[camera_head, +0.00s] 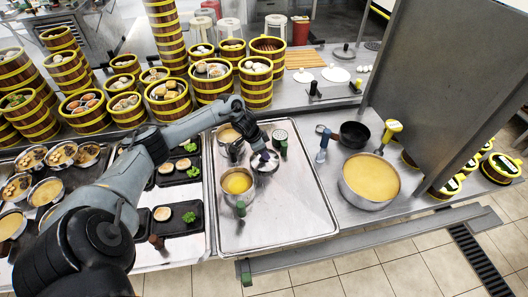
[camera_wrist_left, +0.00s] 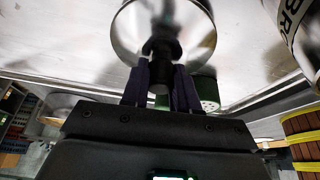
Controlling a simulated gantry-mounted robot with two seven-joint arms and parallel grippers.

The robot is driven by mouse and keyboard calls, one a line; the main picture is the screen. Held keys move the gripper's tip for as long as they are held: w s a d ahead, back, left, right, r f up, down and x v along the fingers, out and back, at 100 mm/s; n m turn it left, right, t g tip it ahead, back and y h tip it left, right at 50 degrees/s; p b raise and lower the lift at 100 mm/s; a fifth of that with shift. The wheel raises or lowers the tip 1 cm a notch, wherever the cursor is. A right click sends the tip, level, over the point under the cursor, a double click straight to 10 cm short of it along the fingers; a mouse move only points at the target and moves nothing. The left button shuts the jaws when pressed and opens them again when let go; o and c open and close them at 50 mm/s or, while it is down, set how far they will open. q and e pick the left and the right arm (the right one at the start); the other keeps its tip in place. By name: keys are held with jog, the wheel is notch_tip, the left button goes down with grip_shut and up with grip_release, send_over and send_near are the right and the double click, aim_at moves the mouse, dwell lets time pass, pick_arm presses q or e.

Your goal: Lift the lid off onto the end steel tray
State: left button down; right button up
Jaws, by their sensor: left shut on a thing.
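My left gripper (camera_head: 262,156) reaches in over the steel tray (camera_head: 290,220) and is shut on the dark knob of a shiny round lid (camera_head: 266,166). In the left wrist view the gripper (camera_wrist_left: 161,85) has its two fingers on either side of the knob, with the lid (camera_wrist_left: 125,30) beyond. The lid is beside a small pot of yellow liquid (camera_head: 237,184), which is uncovered. I cannot tell whether the lid touches the tray. My right gripper is not in view.
A second pot (camera_head: 228,133) and a green shaker (camera_head: 280,138) stand at the tray's back. The tray's front right is bare. A large yellow pot (camera_head: 368,180) and a black pan (camera_head: 354,134) stand to the right. Steamer towers (camera_head: 256,85) line the back.

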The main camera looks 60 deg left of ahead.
pick_arm(q)
jog(key=shift+f, duration=0.45)
jog(key=c, duration=0.8)
grip_release()
jog(key=shift+p+v, duration=0.85)
jog(key=shift+v, duration=4.55)
